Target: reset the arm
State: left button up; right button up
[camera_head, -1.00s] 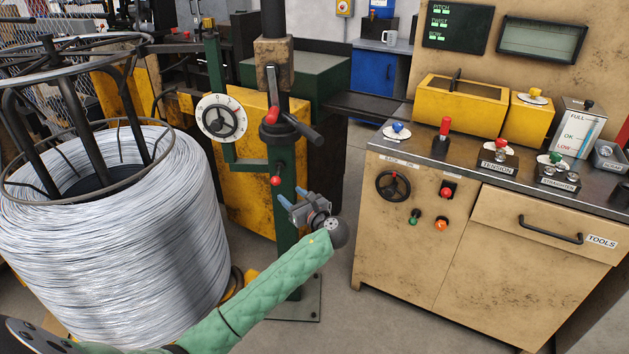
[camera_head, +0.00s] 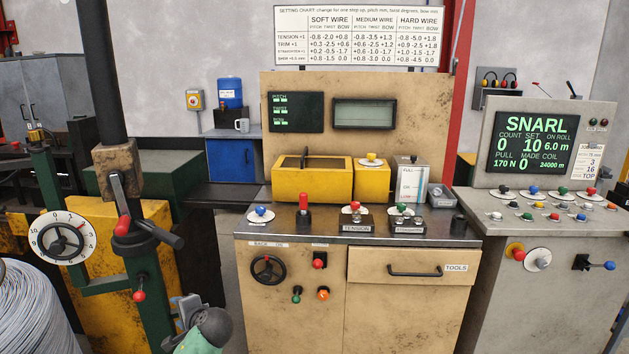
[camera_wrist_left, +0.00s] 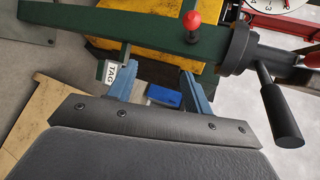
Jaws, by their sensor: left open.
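My left gripper (camera_head: 190,308) shows at the bottom of the head view, in front of the green post's foot and left of the tan cabinet. In the left wrist view its two blue fingers (camera_wrist_left: 160,85) stand apart, with nothing held between them. Beyond them lie a white tag (camera_wrist_left: 110,73) and a blue item (camera_wrist_left: 163,96), both clear of the fingers as far as I can tell. My right gripper is in neither view.
The green post (camera_head: 150,290) with a red-knobbed lever and a white dial (camera_head: 58,238) stands close by the left gripper. A wire coil (camera_head: 35,310) is at lower left. The tan cabinet (camera_head: 300,325) and a grey SNARL console (camera_head: 545,300) stand to the right.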

pick_arm(q)
jog(key=s+d+f+n+g+h, duration=0.1)
jog(key=s+d+f+n+h, duration=0.2)
jog(key=s+d+h, duration=0.35)
jog(key=s+d+f+n+h, duration=0.3)
jog(key=s+d, duration=0.7)
jog(key=s+d+f+g+h, duration=0.1)
jog(key=s+f, duration=0.3)
jog(key=s, duration=0.5)
jog(key=s+d+f+g+h, duration=0.1)
jog(key=s+f, duration=0.3)
jog(key=s, duration=0.6)
jog(key=s+d+f+n+g+h+p, duration=0.1)
jog(key=s+d+f+g, duration=0.2)
jog(key=s, duration=0.6)
jog(key=shift+s+d+f, duration=0.15)
jog(key=shift+d+f, duration=0.2)
jog(key=shift+f, duration=0.45)
jog(key=shift+s+f, duration=0.1)
jog(key=shift+s, duration=0.05)
jog(key=shift+c, duration=0.3)
